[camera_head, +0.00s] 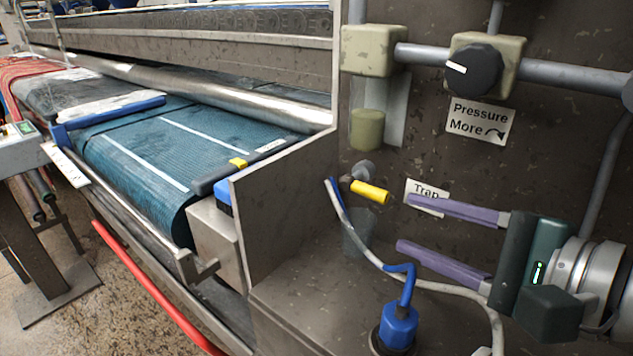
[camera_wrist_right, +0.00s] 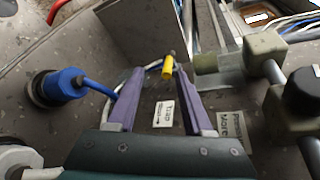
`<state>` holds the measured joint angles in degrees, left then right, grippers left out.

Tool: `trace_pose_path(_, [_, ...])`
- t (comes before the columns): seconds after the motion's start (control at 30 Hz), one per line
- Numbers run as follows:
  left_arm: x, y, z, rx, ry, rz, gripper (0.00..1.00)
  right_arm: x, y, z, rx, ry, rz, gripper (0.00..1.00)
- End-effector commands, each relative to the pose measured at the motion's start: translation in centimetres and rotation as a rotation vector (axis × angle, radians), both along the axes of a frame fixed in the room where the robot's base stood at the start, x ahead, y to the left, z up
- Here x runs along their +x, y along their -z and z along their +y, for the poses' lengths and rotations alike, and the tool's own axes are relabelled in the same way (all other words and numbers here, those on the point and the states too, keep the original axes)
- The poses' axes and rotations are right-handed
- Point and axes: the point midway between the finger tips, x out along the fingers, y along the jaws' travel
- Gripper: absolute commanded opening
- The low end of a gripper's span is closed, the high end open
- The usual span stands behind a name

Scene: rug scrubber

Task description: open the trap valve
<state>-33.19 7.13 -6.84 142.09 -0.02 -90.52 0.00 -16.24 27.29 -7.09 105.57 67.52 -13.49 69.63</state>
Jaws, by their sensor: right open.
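The trap valve has a yellow handle (camera_head: 370,192) on a small metal fitting on the brown machine panel, beside the Trap label (camera_head: 427,197). In the right wrist view the yellow handle (camera_wrist_right: 168,68) lies ahead, between the lines of the two fingers and beyond their tips. My right gripper (camera_head: 403,222) has purple fingers, is open and empty, and points left toward the handle. Its upper finger covers part of the Trap label. The fingers appear apart from the handle. My left gripper is not in view.
A black pressure knob (camera_head: 473,69) and grey pipes sit above on the panel. A white hose and a blue plug (camera_head: 398,326) are below the handle. A metal side plate (camera_head: 285,195) stands left of it. A blue conveyor belt (camera_head: 150,150) runs at left.

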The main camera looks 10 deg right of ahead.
Motion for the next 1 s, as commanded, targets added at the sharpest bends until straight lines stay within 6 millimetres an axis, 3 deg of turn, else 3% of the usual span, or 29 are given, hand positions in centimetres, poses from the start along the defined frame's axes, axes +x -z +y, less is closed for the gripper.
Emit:
trace_pose_path(0.07, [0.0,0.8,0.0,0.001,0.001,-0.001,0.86,0.9,0.4,-1.4,0.082,0.066,0.000,0.51])
trace_pose_path(0.17, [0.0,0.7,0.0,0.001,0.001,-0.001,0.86,1.6,0.2,-2.0,0.126,0.101,-0.002,0.51])
trace_pose_path(0.7, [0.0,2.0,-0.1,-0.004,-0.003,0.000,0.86,9.3,2.0,0.8,0.124,0.097,-0.003,0.51])
trace_pose_path(1.0, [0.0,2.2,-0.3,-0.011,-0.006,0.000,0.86,10.3,2.1,1.2,0.122,0.095,-0.002,0.51])
